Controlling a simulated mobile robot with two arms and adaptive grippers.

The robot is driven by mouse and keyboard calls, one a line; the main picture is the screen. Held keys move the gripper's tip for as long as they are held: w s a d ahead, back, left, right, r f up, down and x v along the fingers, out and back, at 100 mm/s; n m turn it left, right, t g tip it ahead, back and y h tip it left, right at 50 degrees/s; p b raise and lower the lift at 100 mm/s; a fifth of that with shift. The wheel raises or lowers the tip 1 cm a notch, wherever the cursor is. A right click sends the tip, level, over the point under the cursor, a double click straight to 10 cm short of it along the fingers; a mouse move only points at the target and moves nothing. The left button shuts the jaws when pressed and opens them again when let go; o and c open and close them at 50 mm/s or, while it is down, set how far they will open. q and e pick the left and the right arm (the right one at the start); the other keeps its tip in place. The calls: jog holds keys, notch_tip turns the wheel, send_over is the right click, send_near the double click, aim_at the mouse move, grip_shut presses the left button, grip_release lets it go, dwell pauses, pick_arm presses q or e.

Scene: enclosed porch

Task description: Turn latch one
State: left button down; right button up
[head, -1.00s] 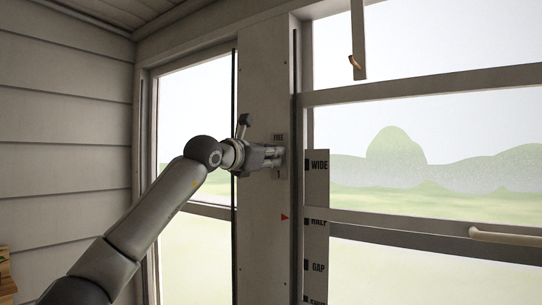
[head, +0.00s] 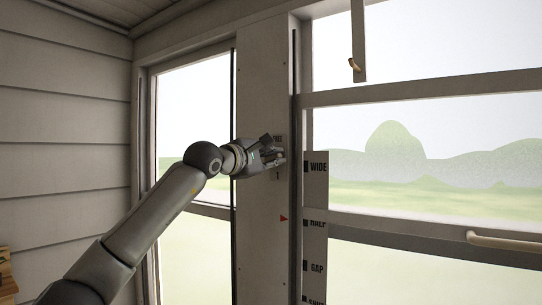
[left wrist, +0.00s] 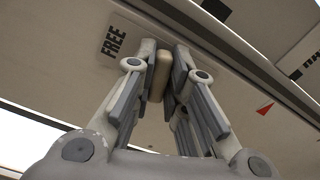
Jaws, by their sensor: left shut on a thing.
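Latch one is on the wide post (head: 264,90) between the two windows, with a small plate marked FREE above and 1 below. My left gripper (head: 274,156) reaches in from the left and is shut on the latch, mostly hiding it in the head view. In the left wrist view the latch's tan knob (left wrist: 159,76) sits between the two fingers (left wrist: 160,85), with the FREE label (left wrist: 115,42) up and to its left. My right gripper is out of view.
A strip marked WIDE, HALF and GAP (head: 315,200) runs beside the post, with a red pointer (head: 284,218) near HALF. The right window has a pale handle (head: 505,240) on its lower rail and a hanging bar (head: 358,40) above.

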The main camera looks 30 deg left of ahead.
pick_arm(q)
jog(key=shift+f+m+p, duration=0.1)
jog(key=shift+m+p, duration=0.3)
jog(key=shift+m, duration=1.3)
jog(key=shift+d, duration=0.1)
jog(key=c, duration=1.5)
grip_release()
jog(key=shift+o, duration=0.2)
jog(key=shift+s, duration=0.1)
jog(key=s+a, duration=0.1)
jog(key=s, duration=1)
jog(key=shift+s+a, duration=0.35)
jog(key=shift+s, duration=0.05)
